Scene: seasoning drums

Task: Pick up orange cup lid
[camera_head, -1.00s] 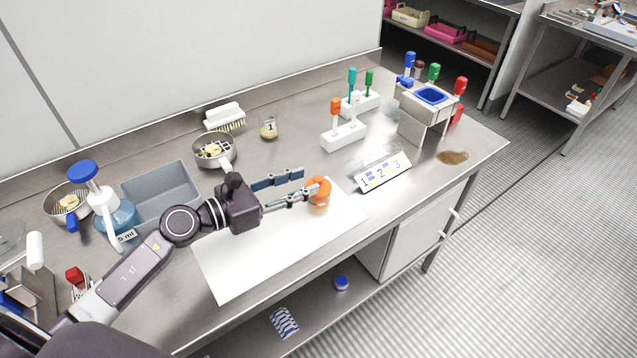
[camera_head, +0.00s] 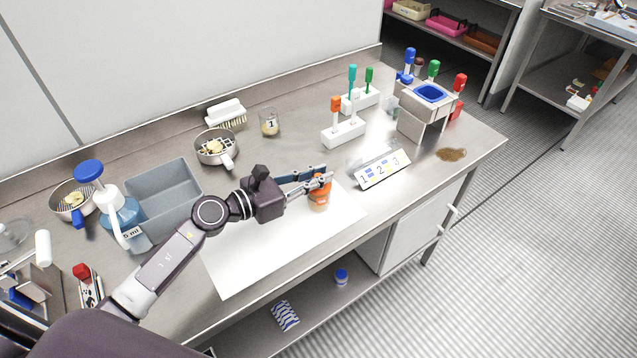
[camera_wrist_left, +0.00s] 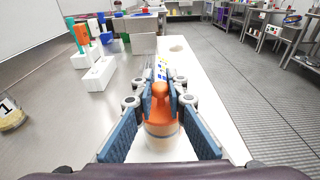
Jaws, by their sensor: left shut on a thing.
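The orange cup lid (camera_head: 320,185) sits on a small clear cup (camera_head: 319,202) on the white mat (camera_head: 270,247), near the mat's far right corner. In the left wrist view the orange lid (camera_wrist_left: 160,105) stands between the blue-padded fingers, with the cup (camera_wrist_left: 161,140) below it. My left gripper (camera_head: 318,181) is shut on the lid from both sides. The fingers hide part of the lid. The lid and cup appear together, and I cannot tell any gap between them. My right gripper is not in view.
A numbered card stand (camera_head: 383,170) is just right of the cup. A white holder with an orange-handled tool (camera_head: 343,134) is behind it. A grey bin (camera_head: 163,197) and a blue-topped pump bottle (camera_head: 120,215) stand left. The front of the mat is clear.

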